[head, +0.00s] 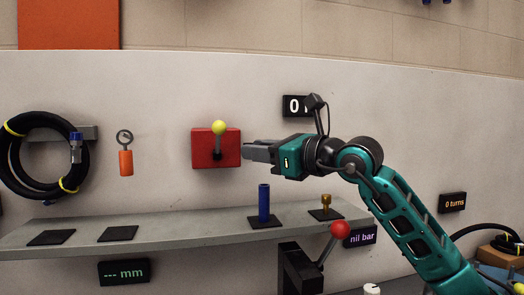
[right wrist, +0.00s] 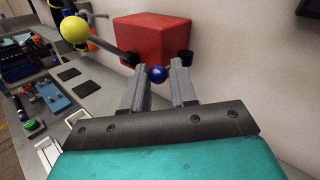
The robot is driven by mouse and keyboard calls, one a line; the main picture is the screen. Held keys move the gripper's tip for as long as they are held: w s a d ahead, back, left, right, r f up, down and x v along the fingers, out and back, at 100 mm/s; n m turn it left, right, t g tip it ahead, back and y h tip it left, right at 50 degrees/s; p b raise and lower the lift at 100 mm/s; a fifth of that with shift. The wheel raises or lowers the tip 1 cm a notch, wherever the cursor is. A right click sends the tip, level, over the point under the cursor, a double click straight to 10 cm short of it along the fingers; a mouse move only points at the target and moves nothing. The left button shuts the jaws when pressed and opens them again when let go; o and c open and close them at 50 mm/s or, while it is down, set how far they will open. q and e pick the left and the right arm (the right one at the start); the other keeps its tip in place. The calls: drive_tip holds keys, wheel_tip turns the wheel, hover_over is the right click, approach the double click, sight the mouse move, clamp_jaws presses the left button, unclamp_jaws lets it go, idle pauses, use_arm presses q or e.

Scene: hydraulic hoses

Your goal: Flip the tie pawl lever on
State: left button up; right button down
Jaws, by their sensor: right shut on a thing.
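A red box (head: 203,148) is mounted on the wall, with a lever topped by a yellow knob (head: 219,128) standing upright on its front. In the right wrist view the red box (right wrist: 153,40) and the yellow knob (right wrist: 75,30) also show. A small blue knob (right wrist: 158,73) on a short lever sits at the box's side. My right gripper (head: 246,152) reaches in from the right to the box's right side. In the right wrist view the right gripper's fingertips (right wrist: 159,82) are shut on the blue knob. The left gripper is out of view. No label marks the pawl lever.
A grey shelf (head: 190,232) runs below, carrying dark pads, a blue cylinder (head: 264,203) and a brass fitting (head: 326,203). A red-knobbed lever (head: 340,229) stands below the shelf's right end. A coiled black hose (head: 18,150) and an orange tag (head: 126,163) hang at left.

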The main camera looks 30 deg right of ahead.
drive_tip(key=shift+a+m+t+h+b, duration=0.35)
drive_tip(key=shift+m+h, duration=0.25)
drive_tip(key=shift+h, duration=0.2)
drive_tip(key=c, duration=0.9)
unclamp_jaws()
drive_tip(key=shift+w+a, duration=0.1)
drive_tip(key=shift+w, duration=0.05)
drive_tip(key=b+v, duration=0.4)
drive_tip(key=v, duration=0.9)
